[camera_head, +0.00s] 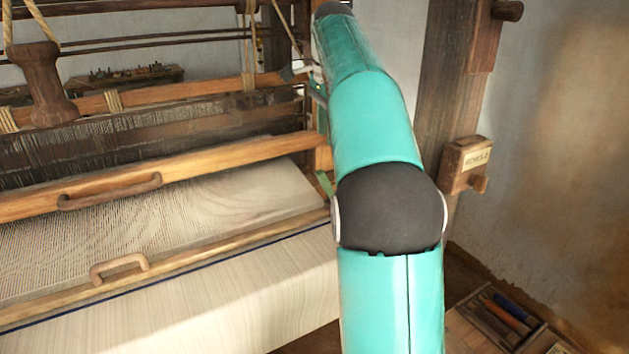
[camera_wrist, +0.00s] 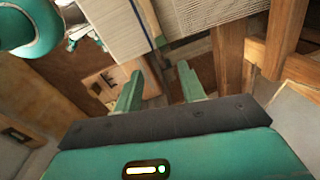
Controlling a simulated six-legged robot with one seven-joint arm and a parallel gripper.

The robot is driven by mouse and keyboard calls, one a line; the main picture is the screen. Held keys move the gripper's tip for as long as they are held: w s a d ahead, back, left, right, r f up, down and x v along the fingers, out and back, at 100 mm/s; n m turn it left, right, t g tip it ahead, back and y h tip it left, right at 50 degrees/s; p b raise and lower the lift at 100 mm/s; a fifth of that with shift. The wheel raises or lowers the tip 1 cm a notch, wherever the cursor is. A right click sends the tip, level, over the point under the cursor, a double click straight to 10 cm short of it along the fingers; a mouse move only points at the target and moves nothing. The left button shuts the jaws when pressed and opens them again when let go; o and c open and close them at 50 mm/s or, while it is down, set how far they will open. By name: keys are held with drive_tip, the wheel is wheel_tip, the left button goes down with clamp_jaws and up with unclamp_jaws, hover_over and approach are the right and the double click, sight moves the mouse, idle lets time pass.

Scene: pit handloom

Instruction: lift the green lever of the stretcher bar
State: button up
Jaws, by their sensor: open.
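A long wooden bar with a handle (camera_head: 119,268) lies across the cloth in the head view; it looks like the stretcher bar. Its right end is near my arm. A small green piece (camera_head: 325,183) shows at the left edge of my arm above that end. I cannot tell whether it is the lever or part of my gripper. In the wrist view my gripper (camera_wrist: 160,88) is open, its two green fingers apart, with nothing held between them. It hangs by the cloth's side edge. No lever is clear in the wrist view.
A wooden beam with a handle (camera_head: 108,191) spans the loom behind the bar. The woven cloth (camera_head: 220,300) lies in front. A loom post (camera_head: 445,90) stands right of my arm. A tool tray (camera_head: 500,318) sits low at right; it also shows in the wrist view (camera_wrist: 106,86).

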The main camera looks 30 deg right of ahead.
sight(324, 180)
drive_tip(key=f, duration=0.4)
drive_tip(key=w+f, duration=0.1)
drive_tip(key=f, duration=0.9)
drive_tip(key=shift+w+d, duration=0.25)
clamp_jaws()
